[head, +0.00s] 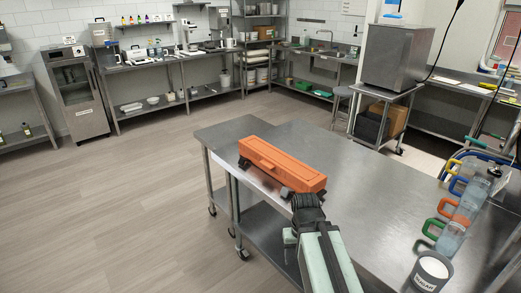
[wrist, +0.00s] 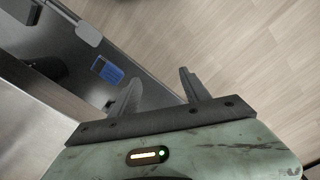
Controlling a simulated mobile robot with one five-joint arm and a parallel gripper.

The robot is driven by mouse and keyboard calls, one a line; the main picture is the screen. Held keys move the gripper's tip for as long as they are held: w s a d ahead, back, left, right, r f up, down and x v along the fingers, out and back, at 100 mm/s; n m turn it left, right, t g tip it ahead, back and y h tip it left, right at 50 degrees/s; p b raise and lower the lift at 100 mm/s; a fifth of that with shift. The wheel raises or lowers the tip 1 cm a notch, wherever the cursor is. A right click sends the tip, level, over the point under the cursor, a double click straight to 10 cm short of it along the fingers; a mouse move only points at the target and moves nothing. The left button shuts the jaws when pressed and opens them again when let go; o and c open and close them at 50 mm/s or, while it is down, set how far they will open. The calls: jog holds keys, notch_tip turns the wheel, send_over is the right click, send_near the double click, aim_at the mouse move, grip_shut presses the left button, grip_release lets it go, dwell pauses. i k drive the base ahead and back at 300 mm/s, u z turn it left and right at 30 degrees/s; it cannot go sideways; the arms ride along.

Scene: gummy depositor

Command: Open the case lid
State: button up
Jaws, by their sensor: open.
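My arm reaches up from the bottom of the head view and ends just in front of the case's near end. My gripper (wrist: 158,92) is open and empty in the wrist view, its two dark fingers apart over the floor beside the table. The case does not show in the wrist view.
The table's middle is bare. A blue object (wrist: 107,70) shows low down in the wrist view. Open floor (head: 120,210) lies to the left.

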aim_at(308, 180)
jog(key=u, duration=1.05)
jog(key=i, duration=0.55)
jog(key=u, duration=0.7)
